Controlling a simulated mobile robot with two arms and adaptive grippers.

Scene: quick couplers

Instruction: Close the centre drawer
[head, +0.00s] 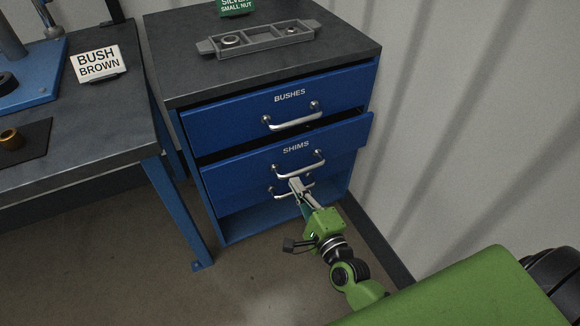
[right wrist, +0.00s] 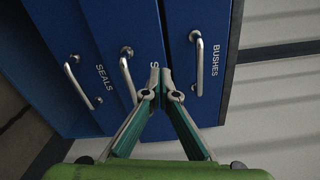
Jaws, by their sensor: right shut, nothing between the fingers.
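The centre drawer, labelled SHIMS (head: 235,172), is part of a blue cabinet and stands partly pulled out, with a dark gap above its front. Its silver handle (head: 300,168) also shows in the right wrist view (right wrist: 128,78). My right gripper (head: 296,184) is shut and empty, just in front of the SHIMS drawer and low by its handle. In the right wrist view its fingertips (right wrist: 165,84) point at the SHIMS front beside the handle and hide part of the label. I cannot tell whether they touch. My left gripper is not in view.
The BUSHES drawer (head: 225,115) is above, and the SEALS drawer (right wrist: 70,50) is below, partly hidden. A grey tray (head: 265,43) lies on the cabinet top. A workbench (head: 120,130) stands at left; a pale wall (head: 480,130) rises at right. Floor in front is clear.

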